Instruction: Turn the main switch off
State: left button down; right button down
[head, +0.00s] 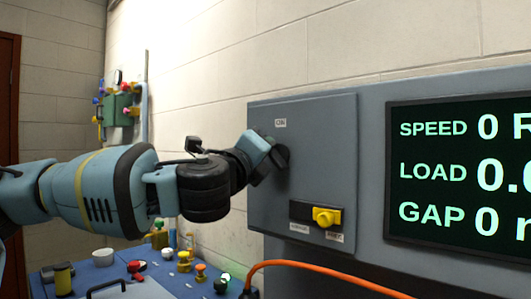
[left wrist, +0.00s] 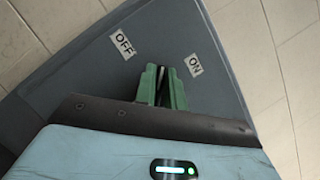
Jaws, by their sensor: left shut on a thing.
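The grey switch box (head: 300,180) is mounted on the wall side of the grey panel. My left gripper (head: 279,156) is against the upper left of its front face. In the left wrist view my green fingers (left wrist: 162,86) are shut on the main switch's handle, of which only a thin sliver shows between them. An OFF label (left wrist: 123,46) lies to the left of the fingers and an ON label (left wrist: 194,66) just right of them. The fingertips are nearer the ON label. The rest of the switch is hidden. My right gripper is in neither view.
A yellow knob (head: 325,216) on a black plate sits low on the box. A screen (head: 465,170) is to the right. An orange cable (head: 330,276) runs below. A blue bench (head: 110,273) with several small items is lower left. Coloured tags hang on the far wall.

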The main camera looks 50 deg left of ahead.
pick_arm(q)
jog(key=n+g, duration=0.1)
jog(key=n, duration=0.2)
jog(key=f+n+g, duration=0.1)
jog(key=n, duration=0.2)
jog(key=f+n+g, duration=0.1)
jog(key=n, duration=0.2)
jog(key=shift+a+g, duration=0.1)
jog(key=shift+g, duration=0.3)
jog(key=shift+n, duration=0.3)
jog(key=c, duration=1.5)
grip_release()
jog(key=shift+r, duration=0.1)
jog(key=shift+c, duration=0.2)
jog(key=shift+o, duration=0.3)
jog(key=shift+r+y, duration=0.15)
jog(key=shift+y, duration=0.15)
